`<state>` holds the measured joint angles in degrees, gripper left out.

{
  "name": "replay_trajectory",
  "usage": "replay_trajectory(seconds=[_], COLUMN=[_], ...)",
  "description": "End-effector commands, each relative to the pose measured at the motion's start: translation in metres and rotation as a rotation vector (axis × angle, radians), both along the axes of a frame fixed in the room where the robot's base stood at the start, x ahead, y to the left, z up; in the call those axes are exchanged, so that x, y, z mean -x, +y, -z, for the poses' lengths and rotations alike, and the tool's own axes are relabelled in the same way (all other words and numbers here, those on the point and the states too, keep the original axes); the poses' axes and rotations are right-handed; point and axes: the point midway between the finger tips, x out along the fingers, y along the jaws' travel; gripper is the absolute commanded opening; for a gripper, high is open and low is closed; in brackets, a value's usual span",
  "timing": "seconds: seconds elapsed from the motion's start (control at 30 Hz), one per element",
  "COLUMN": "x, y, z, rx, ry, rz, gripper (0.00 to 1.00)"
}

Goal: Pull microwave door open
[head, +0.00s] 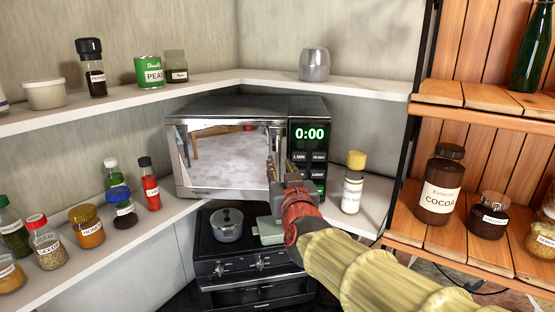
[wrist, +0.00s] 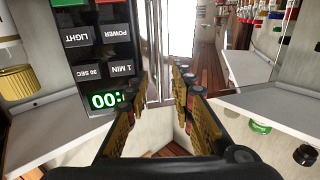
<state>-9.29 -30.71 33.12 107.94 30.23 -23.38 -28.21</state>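The microwave (head: 307,109) stands on the shelf in the corner, with a mirror-like door (head: 225,160) that looks closed. Its upright metal handle (head: 275,143) is at the door's right edge, beside the keypad. In the wrist view, which is upside down, the handle (wrist: 154,45) runs down toward the space between my fingers, and the keypad (wrist: 94,50) is on the left. My gripper (head: 278,172) is at the handle's lower part in the head view. In the wrist view my gripper (wrist: 160,88) has its two fingers apart, one on each side of the handle's line. Contact cannot be told.
Below is a black stove (head: 255,262) with a pot (head: 227,224). A yellow-capped bottle (head: 353,183) stands right of the microwave. Several jars and bottles, including a red sauce bottle (head: 151,186), stand on the left shelf near the door. A wooden rack (head: 470,240) is at the right.

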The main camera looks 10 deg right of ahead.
Motion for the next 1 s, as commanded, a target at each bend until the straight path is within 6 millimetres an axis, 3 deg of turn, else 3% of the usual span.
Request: replay_trajectory(seconds=[0.2,0.4,0.7,1.0], x=[-0.034,-0.049,-0.051,-0.051], y=[-0.002,-0.002,-0.002,-0.002], z=[0.0,0.0,0.0,0.0], rx=[0.001,0.0,-0.001,-0.001], ry=[0.003,0.002,0.002,0.002], rz=[0.0,-0.001,-0.001,-0.002], gripper=[0.24,0.24,0.24,0.07])
